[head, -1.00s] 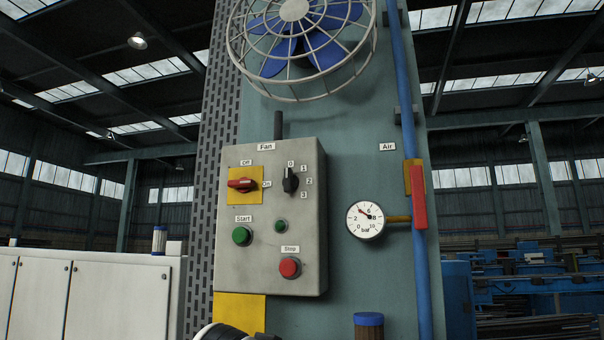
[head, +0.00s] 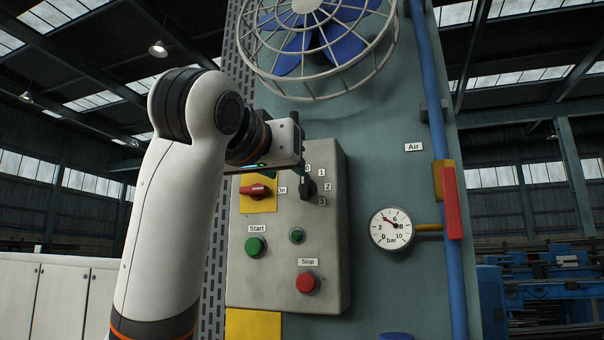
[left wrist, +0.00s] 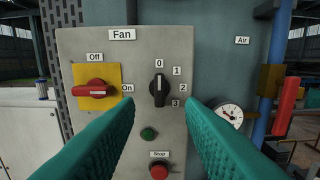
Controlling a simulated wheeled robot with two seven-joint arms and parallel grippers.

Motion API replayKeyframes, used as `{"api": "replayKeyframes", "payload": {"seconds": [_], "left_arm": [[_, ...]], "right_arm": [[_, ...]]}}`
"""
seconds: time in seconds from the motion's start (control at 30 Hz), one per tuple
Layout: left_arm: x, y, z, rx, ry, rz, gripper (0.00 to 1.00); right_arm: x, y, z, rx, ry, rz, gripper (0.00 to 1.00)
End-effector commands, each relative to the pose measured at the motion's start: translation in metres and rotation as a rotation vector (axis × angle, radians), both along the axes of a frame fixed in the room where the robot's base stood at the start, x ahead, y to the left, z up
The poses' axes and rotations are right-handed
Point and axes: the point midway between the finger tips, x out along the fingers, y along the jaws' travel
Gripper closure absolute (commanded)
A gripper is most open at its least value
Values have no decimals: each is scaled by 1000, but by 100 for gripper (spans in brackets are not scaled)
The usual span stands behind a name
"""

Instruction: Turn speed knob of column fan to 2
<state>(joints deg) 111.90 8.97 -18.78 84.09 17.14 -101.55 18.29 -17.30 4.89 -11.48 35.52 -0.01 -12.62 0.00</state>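The fan's speed knob (head: 307,188) is black, on the grey control box (head: 290,235) of the column. The knob also shows in the left wrist view (left wrist: 159,90), upright, with its white mark toward 0. The numbers 1, 2 and 3 run down its right side. My left gripper (left wrist: 162,103) is open and empty. Its two green fingers are well apart, with the knob seen between them, not touching. In the head view the left gripper (head: 300,160) is in front of the box's upper part and hides the Fan and Off labels. My right gripper is not in view.
A red switch (left wrist: 95,89) on a yellow plate is left of the knob, its handle level toward On. Below are a green Start button (head: 255,247), a small green lamp (head: 296,236) and a red Stop button (head: 306,283). A gauge (head: 391,229) and blue pipe are at right.

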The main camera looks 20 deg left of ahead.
Motion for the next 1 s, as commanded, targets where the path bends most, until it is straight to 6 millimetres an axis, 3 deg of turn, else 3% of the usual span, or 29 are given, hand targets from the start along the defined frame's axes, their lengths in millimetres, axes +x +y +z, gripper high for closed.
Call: {"api": "replayKeyframes", "payload": {"seconds": [0.1,0.4,0.6,0.87,1.0], "left_arm": [[27,0,5,0,7,2,65],[77,-2,3,1,4,1,65],[88,-3,1,0,2,0,65],[89,-3,0,0,1,0,65],[89,-3,0,0,1,0,87]], "right_arm": [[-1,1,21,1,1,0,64],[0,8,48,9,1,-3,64],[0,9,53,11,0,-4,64],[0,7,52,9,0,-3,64],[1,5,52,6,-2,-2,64]]}}
